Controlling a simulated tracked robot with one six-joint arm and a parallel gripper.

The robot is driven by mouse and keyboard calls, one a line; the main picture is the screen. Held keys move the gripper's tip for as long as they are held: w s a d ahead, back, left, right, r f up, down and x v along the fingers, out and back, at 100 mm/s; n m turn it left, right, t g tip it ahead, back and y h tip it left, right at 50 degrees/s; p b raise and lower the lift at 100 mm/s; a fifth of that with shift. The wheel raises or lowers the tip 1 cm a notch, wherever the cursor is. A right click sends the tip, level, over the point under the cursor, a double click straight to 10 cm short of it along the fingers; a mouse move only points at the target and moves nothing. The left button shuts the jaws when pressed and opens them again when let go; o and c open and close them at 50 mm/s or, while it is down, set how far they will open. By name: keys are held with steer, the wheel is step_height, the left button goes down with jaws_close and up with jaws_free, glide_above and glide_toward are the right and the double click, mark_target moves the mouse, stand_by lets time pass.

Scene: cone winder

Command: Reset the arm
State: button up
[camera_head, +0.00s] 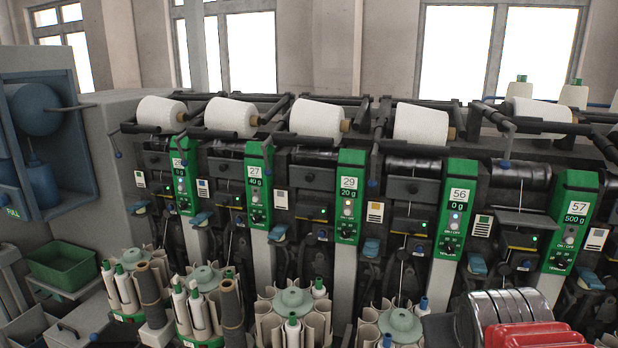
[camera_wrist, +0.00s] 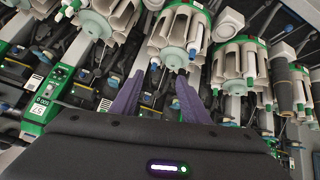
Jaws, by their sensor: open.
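My gripper (camera_wrist: 155,98) shows in the wrist view with its two dark purple fingers apart and nothing between them. Past the fingertips is the cone winder, tilted in this view, with a round bobbin magazine (camera_wrist: 178,42) just beyond them. I cannot tell how far the fingers are from it. In the head view, a red and grey part (camera_head: 520,318) at the bottom right looks like my own arm; the gripper itself does not show there.
White yarn cones (camera_head: 320,118) lie along the top of the winder. Green panels (camera_head: 349,195) mark its units. Bobbin magazines (camera_head: 292,299) stick out low in front. A green bin (camera_head: 62,264) sits at the left, under a blue housing (camera_head: 45,140).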

steer(key=s+a+f+g+y, duration=0.2)
steer(key=s+a, duration=0.7)
steer(key=s, duration=0.2)
steer(key=shift+s+a+f+n, duration=0.25)
steer(key=shift+f+n, duration=0.05)
steer(key=shift+f, duration=0.1)
stand_by(0.3)
